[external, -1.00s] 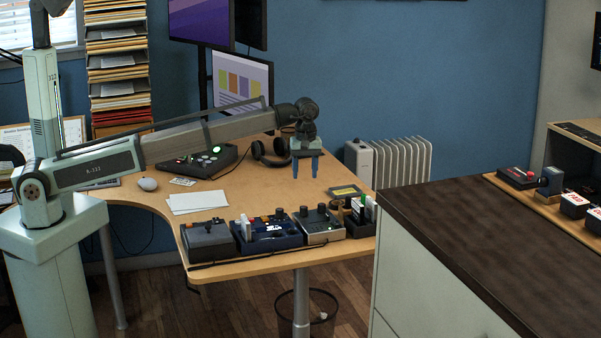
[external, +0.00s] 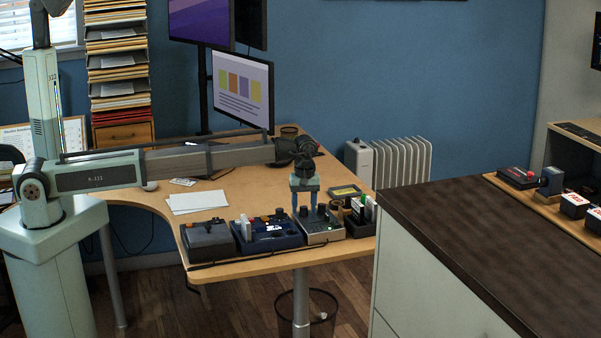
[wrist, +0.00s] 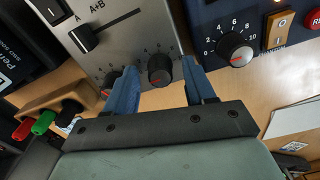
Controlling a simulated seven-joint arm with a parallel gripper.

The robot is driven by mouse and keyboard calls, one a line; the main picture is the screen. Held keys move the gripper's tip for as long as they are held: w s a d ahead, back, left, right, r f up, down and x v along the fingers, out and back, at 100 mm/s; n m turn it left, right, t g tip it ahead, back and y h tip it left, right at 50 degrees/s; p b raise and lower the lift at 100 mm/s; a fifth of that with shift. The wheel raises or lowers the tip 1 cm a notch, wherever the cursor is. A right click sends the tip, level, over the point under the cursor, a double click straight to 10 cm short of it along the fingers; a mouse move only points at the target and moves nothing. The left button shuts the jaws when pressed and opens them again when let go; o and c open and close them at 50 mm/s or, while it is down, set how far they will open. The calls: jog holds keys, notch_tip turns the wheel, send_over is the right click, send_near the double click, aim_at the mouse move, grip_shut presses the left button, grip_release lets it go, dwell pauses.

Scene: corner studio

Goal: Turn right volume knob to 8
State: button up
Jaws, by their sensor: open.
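A grey control box (external: 318,230) sits near the desk's front edge; it fills the upper middle of the wrist view (wrist: 140,55). It carries a slider (wrist: 86,38) marked A+B and two black knobs. One knob (wrist: 160,70) with a small red mark lies between my fingers; its scale is too small to read surely. The other knob (wrist: 111,76) is partly behind the left finger in the wrist view. My gripper (wrist: 160,66) is open, its blue fingers either side of the first knob, apart from it. In the external view my gripper (external: 304,207) points down over the box.
A dark blue box (external: 267,237) beside it has a 0–10 knob (wrist: 235,50) and an orange switch (wrist: 280,24), close to my right finger in the wrist view. A dark tray with markers (external: 362,218) stands on the other side. White paper (external: 198,201) lies farther left on the desk.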

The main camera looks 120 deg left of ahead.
jog(key=shift+c, duration=0.4)
grip_shut()
